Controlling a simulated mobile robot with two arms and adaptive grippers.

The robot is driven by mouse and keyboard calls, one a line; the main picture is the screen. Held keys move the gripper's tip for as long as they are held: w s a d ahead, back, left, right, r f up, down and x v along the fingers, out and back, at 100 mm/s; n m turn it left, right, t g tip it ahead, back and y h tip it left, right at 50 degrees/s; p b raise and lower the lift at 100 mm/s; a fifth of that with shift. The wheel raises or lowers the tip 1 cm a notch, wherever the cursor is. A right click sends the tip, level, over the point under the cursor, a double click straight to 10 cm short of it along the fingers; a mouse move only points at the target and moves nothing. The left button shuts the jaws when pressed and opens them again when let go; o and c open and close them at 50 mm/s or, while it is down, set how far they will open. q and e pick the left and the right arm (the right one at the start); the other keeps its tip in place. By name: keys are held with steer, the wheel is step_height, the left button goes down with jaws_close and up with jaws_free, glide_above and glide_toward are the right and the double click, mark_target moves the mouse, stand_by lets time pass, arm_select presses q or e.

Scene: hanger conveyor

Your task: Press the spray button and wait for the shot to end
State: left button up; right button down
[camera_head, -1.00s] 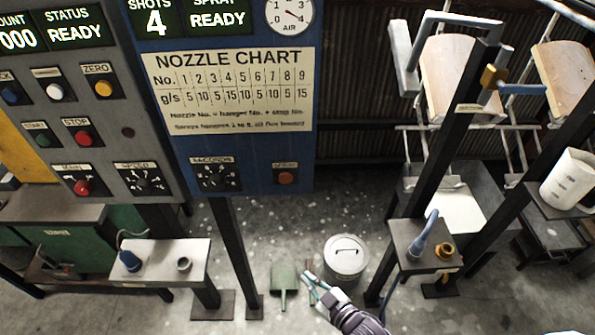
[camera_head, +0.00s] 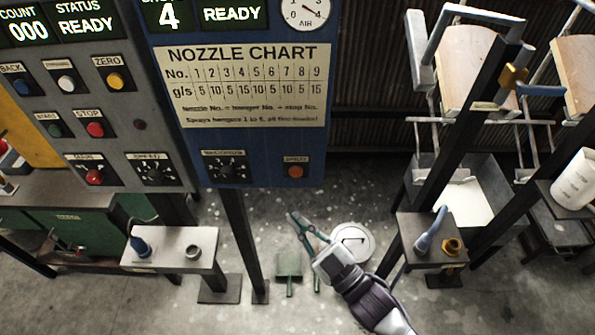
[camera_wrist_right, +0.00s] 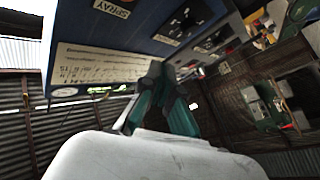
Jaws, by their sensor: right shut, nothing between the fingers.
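The spray button (camera_head: 296,172) is a small red-orange button at the lower right of the blue panel (camera_head: 262,172), under its label. The display at the top of this panel reads 4 shots and READY. My right gripper (camera_head: 295,218) is shut and empty, its green fingers pointing up, below the button in the head view and apart from it. In the right wrist view the closed fingers (camera_wrist_right: 156,72) point at the blue panel, with the SPRAY label (camera_wrist_right: 113,9) at the top edge; the button itself is not clearly visible there. My left gripper is not in view.
A grey panel (camera_head: 100,150) with other buttons and knobs adjoins on the left. A small stand (camera_head: 170,248), a lidded bin (camera_head: 352,240) and a green dustpan (camera_head: 289,265) are below. A dark post with a hanger frame (camera_head: 465,130) stands right. Space before the button looks clear.

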mark_target(296, 173)
steer(key=w+b, duration=0.2)
steer(key=w, duration=0.7)
steer(key=shift+b, duration=0.3)
steer(key=shift+w, duration=0.1)
stand_by(1.2)
steer(key=shift+w, duration=0.25)
steer(key=shift+w+b, duration=0.3)
steer(key=shift+w, duration=0.2)
stand_by(0.7)
steer(key=shift+s, duration=0.1)
steer(key=shift+s+p, duration=0.35)
steer(key=shift+s, duration=0.5)
